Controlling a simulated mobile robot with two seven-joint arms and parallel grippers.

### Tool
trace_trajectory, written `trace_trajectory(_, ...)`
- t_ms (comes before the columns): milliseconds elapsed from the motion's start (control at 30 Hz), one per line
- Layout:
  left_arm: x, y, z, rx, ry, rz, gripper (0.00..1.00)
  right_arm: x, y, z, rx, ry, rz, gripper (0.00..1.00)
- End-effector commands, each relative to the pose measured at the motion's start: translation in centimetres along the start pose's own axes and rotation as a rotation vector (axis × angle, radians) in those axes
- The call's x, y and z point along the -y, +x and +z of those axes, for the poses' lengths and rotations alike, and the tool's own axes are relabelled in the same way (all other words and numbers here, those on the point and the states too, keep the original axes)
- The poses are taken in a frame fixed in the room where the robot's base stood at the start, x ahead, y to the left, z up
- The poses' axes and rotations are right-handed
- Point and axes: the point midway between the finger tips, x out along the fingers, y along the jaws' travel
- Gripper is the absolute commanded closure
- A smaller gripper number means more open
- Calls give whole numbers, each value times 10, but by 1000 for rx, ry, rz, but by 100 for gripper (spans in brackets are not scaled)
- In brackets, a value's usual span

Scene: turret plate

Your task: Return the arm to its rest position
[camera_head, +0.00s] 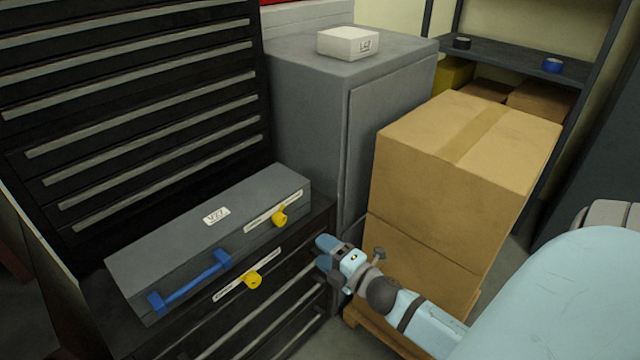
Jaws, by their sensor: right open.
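My right arm comes in from the lower right. Its gripper (325,253) is open and empty beside the front right corner of the black drawer cabinet (322,222). A grey case (170,245) with a blue handle (190,282), a white label and a yellow knob (279,217) lies on that cabinet. A second yellow knob (252,280) is lower on the front side. The gripper is apart from the handle and both knobs, to their right. My left gripper is not in view.
Stacked cardboard boxes (470,145) on a wooden pallet (385,335) stand close behind my right forearm. A grey cabinet (310,110) bears a white box (348,42). A tall black drawer unit (130,120) is at left, a dark shelf (500,58) at back right.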

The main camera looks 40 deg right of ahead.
Motion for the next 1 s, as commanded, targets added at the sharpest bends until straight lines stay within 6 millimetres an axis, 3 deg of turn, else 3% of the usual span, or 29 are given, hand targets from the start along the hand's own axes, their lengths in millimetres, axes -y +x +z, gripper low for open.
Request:
trace_trajectory(267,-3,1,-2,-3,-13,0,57,1,0,0,0,4,-2,39)
trace_trajectory(367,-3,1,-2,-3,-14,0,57,10,-5,-9,14,98,-28,39)
trace_trajectory(467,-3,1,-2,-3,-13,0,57,36,-19,-37,58,372,-114,39)
trace_trajectory(600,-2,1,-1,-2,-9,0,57,83,-52,-96,161,878,-305,39)
trace_trajectory(800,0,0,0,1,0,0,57,122,-100,-182,310,1423,-574,39)
trace_trajectory(867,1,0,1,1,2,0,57,129,-114,-207,356,1558,-655,39)
trace_trajectory(900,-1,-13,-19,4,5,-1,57,104,-111,-201,347,1534,-638,39)
trace_trajectory(1000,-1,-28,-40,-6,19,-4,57,80,-112,-198,340,1517,-628,39)
